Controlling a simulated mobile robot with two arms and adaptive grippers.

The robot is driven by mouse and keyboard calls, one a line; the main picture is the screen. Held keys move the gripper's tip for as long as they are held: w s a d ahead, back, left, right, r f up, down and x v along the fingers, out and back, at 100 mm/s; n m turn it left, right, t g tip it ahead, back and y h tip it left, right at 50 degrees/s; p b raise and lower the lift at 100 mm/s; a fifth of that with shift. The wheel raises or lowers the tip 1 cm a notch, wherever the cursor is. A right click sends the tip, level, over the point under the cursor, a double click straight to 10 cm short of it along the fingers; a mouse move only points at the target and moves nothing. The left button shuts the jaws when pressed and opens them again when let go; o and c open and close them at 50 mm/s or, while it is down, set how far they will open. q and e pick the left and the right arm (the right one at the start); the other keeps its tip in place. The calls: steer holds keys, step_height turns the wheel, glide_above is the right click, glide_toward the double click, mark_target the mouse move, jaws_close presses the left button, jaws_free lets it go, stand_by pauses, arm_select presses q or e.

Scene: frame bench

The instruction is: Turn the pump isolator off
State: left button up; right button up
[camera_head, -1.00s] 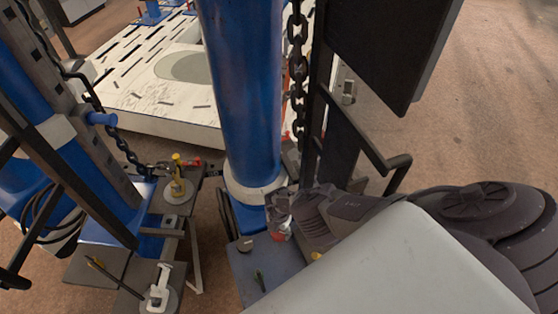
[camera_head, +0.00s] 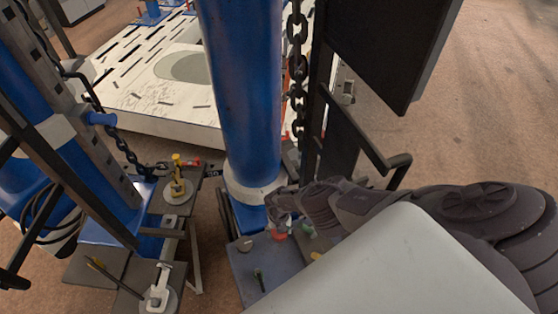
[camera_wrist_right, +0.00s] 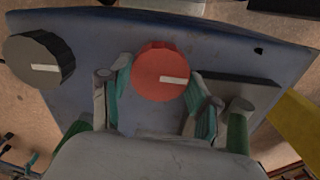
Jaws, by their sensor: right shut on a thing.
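A red round knob (camera_wrist_right: 160,72) with a white pointer line sits on the blue-grey panel (camera_wrist_right: 210,55) in the right wrist view. Its line points right, almost level in that picture. I take it as the pump isolator; no label is readable. The fingers of my right gripper (camera_wrist_right: 158,98) stand on both sides of the knob and are shut on it. In the head view the red knob (camera_head: 280,236) is partly hidden under my right gripper (camera_head: 279,222). My left gripper is not in view.
A dark block (camera_wrist_right: 237,88) lies right of the knob. A blue column (camera_head: 240,95) and a chain (camera_head: 297,60) stand close behind.

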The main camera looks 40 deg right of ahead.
steer(key=shift+d, duration=0.1)
stand_by(0.5)
steer(key=o, duration=1.2)
steer(key=shift+c, duration=0.2)
